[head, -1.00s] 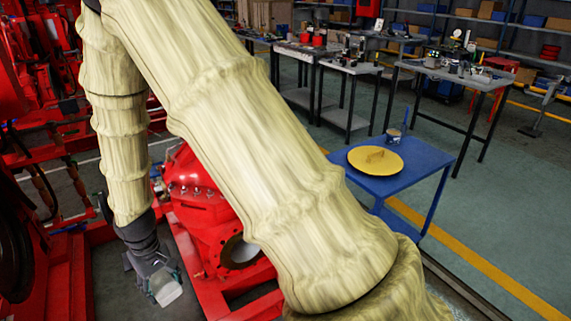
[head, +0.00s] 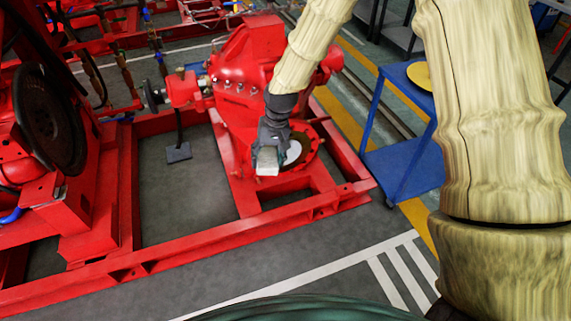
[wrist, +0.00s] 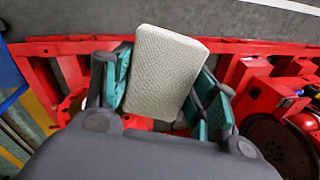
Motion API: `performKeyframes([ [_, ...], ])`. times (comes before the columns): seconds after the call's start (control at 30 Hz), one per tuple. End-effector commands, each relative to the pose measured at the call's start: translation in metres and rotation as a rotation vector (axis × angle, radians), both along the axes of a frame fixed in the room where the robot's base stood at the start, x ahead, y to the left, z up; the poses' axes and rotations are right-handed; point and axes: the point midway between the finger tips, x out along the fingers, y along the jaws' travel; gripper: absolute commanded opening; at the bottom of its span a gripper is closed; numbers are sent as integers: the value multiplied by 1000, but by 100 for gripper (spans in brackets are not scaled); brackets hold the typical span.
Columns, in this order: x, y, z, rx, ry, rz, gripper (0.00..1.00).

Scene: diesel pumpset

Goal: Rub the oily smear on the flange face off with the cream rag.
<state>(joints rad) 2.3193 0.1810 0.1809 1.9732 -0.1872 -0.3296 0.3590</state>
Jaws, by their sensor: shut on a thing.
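My gripper (head: 270,147) is shut on the cream rag (head: 267,161), a pale, pad-like block. In the wrist view the textured rag (wrist: 163,72) stands between the two green-padded fingers of my gripper (wrist: 162,88). The flange face (head: 312,146) is a brownish ring with a pale centre on the end of the red pump. In the head view my gripper and rag overlap its left side. The gap between rag and flange cannot be judged, and I see no clear contact. The oily smear cannot be made out; part of the flange is hidden.
The red pump (head: 240,68) stands on a red base frame (head: 205,240) whose rails surround it. A blue cart (head: 400,165) with a yellow disc (head: 420,75) stands to the right. A dark flywheel (head: 48,118) is at left. Striped floor in front is clear.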

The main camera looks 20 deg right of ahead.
Motion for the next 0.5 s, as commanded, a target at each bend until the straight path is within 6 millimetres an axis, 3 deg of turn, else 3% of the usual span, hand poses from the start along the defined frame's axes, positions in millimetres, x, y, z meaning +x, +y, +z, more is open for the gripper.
performKeyframes([
  [0.03, 7, 1, -21, 34, -4, -31, 38],
  [0.5, 74, 7, -94, 345, -132, -362, 38],
])
